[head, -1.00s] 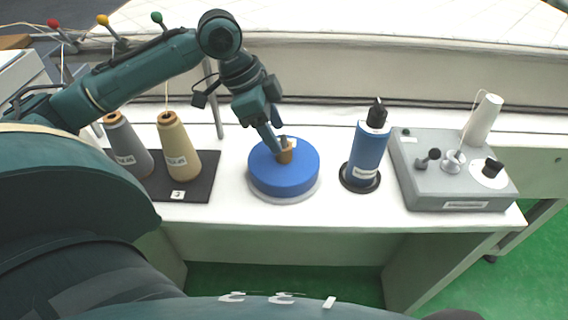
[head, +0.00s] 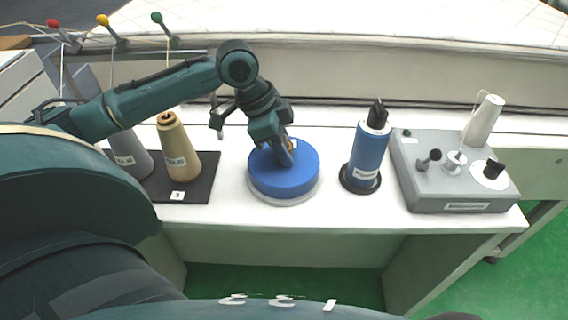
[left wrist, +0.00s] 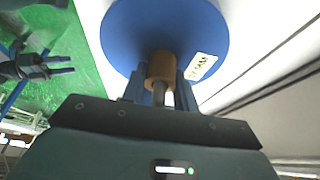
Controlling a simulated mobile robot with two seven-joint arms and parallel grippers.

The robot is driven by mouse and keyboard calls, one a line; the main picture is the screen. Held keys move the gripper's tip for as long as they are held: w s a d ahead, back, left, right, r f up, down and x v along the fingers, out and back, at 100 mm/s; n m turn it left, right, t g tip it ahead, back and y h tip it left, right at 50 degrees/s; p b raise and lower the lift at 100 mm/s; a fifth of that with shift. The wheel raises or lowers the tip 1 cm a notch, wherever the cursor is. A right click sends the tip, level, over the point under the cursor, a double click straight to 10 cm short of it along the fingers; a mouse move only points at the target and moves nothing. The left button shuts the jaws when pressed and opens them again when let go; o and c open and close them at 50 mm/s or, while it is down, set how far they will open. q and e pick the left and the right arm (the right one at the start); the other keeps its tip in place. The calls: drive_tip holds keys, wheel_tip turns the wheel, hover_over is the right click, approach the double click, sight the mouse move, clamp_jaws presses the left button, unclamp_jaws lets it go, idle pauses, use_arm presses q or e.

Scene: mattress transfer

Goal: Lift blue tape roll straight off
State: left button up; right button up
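The blue tape roll (head: 270,180) lies flat on a pale round base on the white table. It fills the top of the left wrist view (left wrist: 120,30) and has a white label and a brown hub (left wrist: 160,66). My left gripper (head: 288,160) points down at the roll's centre. In the left wrist view its fingers (left wrist: 161,88) stand on either side of the hub, close against it. Whether they press on it I cannot tell. My right gripper (left wrist: 62,65) shows at the left of the left wrist view, empty, fingers apart.
A blue bottle-shaped item (head: 367,150) on a black disc stands right of the roll. A grey winder box (head: 455,190) is farther right. Two thread cones, grey (head: 128,152) and tan (head: 180,150), stand left on a black plate (head: 190,195). The long pale mattress (head: 400,70) lies behind.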

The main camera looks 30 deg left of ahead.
use_arm(q)
clamp_jaws()
idle(0.3)
wheel_tip(320, 180, up, 18)
drive_tip(key=p, duration=0.2)
drive_tip(key=shift+p, duration=0.3)
use_arm(e)
drive_tip(key=shift+s+d+r+n, duration=0.15)
drive_tip(key=shift+r+n, duration=0.15)
drive_tip(key=shift+r, duration=0.25)
